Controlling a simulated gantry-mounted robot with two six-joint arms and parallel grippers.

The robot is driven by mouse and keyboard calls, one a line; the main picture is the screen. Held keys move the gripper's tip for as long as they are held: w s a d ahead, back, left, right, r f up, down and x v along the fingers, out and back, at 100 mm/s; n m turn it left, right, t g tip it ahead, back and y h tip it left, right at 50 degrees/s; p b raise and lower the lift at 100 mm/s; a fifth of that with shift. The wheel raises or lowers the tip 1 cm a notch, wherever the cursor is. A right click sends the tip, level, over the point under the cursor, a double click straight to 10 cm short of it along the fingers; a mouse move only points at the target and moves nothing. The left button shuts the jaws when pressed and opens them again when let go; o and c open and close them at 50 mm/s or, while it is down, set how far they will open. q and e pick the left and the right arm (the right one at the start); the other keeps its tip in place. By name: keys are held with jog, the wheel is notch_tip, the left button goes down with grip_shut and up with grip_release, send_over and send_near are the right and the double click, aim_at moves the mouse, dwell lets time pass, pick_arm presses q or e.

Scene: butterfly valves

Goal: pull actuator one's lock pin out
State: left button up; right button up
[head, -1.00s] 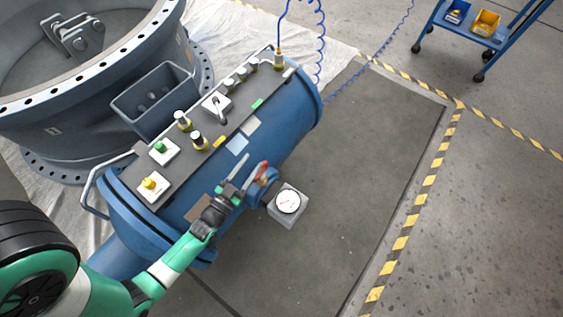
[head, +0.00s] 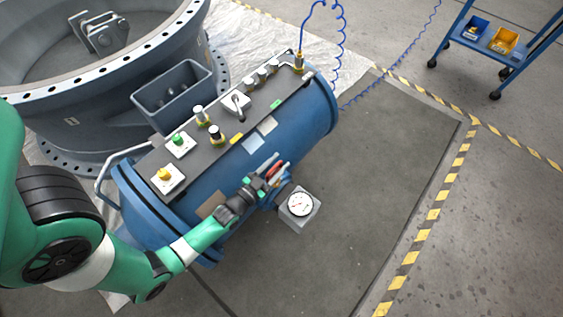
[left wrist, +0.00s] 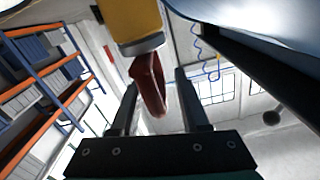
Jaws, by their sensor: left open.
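A long blue cylinder (head: 290,115) with a dark control panel lies in the head view. A red flat part (head: 274,169) stands at its near side beside a small gauge box. In the left wrist view a red loop-like part (left wrist: 150,85) hangs below a yellow body (left wrist: 132,18) with a metal end. I cannot tell for sure whether the red part is the lock pin. My left gripper (head: 279,160) is open, its fingers either side of the red part; in the left wrist view its fingertips (left wrist: 157,78) stand apart, with no clear contact. My right gripper is not in view.
The gauge box (head: 300,207) sits close to my left gripper. The panel carries buttons (head: 178,143), knobs and a lever (head: 237,102). A grey bin (head: 172,95) and a large flanged ring (head: 60,90) stand behind. The dark mat (head: 385,160) on the right is clear.

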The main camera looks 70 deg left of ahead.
pick_arm(q)
jog(key=shift+x, duration=0.9)
grip_shut()
dwell(0.8)
